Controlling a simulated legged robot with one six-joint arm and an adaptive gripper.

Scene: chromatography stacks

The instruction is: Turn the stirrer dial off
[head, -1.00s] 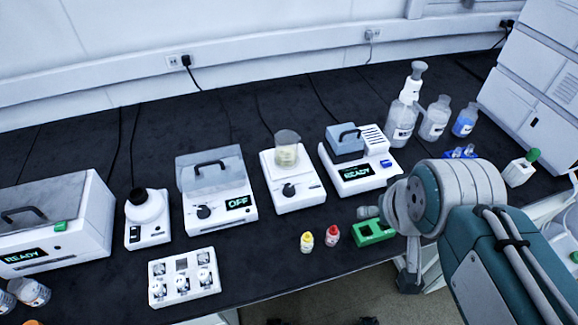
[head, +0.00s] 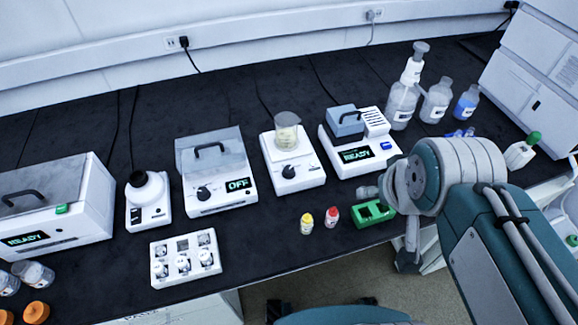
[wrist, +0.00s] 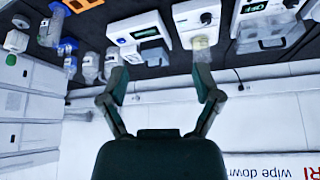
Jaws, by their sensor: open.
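The stirrer (head: 303,182) is a white unit in the middle of the bench, with a glass beaker (head: 287,130) of pale yellow liquid on top. In the wrist view, which is upside down, the stirrer (wrist: 186,20) is at the top centre, with the dial (wrist: 206,18) and beaker (wrist: 202,50). My gripper (wrist: 161,82) is open and empty, its fingers wide apart and away from the dial. In the head view my arm is at the right; the fingers cannot be made out.
Left of the stirrer is a unit reading OFF (head: 220,200); right of it, one reading READY (head: 357,155). In front are a yellow-capped vial (head: 306,226), a red-capped vial (head: 331,219) and a green rack (head: 372,213). Bottles (head: 402,105) stand at back right.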

